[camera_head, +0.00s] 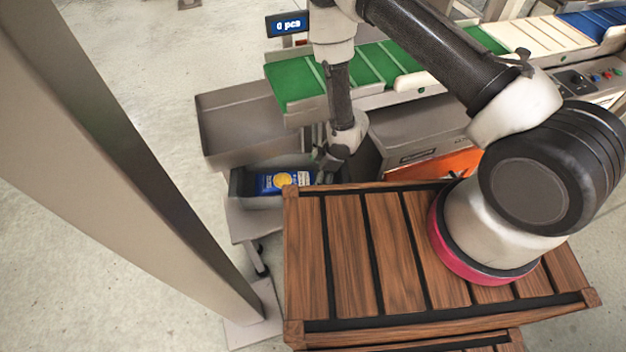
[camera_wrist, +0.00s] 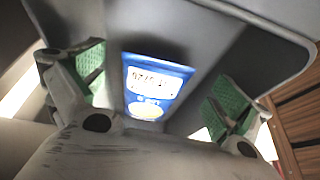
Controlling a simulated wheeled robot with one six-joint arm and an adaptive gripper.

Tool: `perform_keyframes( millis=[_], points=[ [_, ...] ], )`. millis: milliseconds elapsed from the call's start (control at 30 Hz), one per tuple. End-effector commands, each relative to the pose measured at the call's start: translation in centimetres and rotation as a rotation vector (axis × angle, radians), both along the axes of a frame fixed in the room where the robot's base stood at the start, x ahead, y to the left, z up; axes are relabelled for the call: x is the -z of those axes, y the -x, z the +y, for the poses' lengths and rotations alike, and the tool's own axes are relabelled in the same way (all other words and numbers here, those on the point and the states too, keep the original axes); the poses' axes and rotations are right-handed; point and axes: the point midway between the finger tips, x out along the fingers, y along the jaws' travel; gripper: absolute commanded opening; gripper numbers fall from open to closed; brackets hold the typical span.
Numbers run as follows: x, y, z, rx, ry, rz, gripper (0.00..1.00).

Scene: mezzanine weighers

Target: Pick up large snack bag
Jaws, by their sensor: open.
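The large snack bag (camera_head: 284,181) is blue with a yellow round print and a pale printed label. It lies in a dark grey bin (camera_head: 238,183) below the conveyor, left of centre in the head view. In the wrist view the bag (camera_wrist: 153,84) shows between the two fingers, apart from both. My gripper (camera_wrist: 163,93) is open, with a green pad on each finger. In the head view my gripper (camera_head: 325,165) is at the right end of the bin, beside the bag, and hides part of that end.
A grey metal tray (camera_head: 240,122) stands behind the bin. A green-belted conveyor (camera_head: 375,62) runs across the back, with a display (camera_head: 287,24) reading 0 pcs. A beige post (camera_head: 110,150) rises at left. A slatted wooden top (camera_head: 345,255) lies in front.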

Motion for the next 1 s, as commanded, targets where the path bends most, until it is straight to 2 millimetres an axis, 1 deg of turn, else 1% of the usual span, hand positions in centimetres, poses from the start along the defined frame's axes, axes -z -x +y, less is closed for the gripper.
perform_keyframes(
  millis=[33,200,300,400,567,800,967,1000],
  points=[
    [-1.2,-0.1,-0.4,0.002,-0.001,-0.001,1.00],
    [-4.5,-0.1,-1.8,0.001,-0.002,-0.003,1.00],
    [-6.0,-0.1,-2.4,0.000,-0.002,-0.002,1.00],
    [-7.0,0.0,-2.8,0.000,-0.001,-0.002,1.00],
    [-7.7,0.1,-3.2,-0.001,0.000,0.000,1.00],
    [-7.7,0.1,-3.2,-0.001,0.000,0.000,1.00],
    [-7.7,0.1,-3.2,0.000,0.002,0.001,0.71],
    [-7.6,0.1,-3.2,0.000,0.003,0.002,0.64]
  ],
)
